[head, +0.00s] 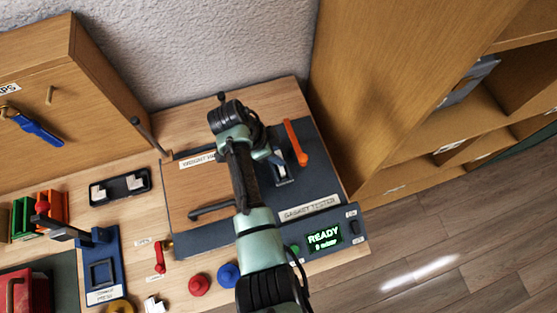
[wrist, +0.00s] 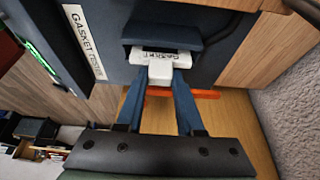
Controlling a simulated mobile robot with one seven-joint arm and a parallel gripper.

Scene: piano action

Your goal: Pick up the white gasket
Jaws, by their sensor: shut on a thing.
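The white gasket (wrist: 160,62) sits at the mouth of a slot in the dark blue gasket tester (wrist: 115,15). Its small block-like tab points toward my wrist, and dark lettering shows on its top edge. My gripper (wrist: 159,77) has its two blue fingers on either side of the tab, shut on it. The gasket's far part is hidden inside the slot. In the head view my gripper (head: 280,160) is at the tester (head: 310,185), largely covered by my arm, and the gasket there is hard to make out.
The tester's screen (head: 324,237) reads READY. An orange lever (head: 295,142) stands right beside my gripper. A black tray (head: 120,198) with white pieces lies left, near a blue press (head: 101,267). A tall wooden shelf (head: 400,80) rises close on the right.

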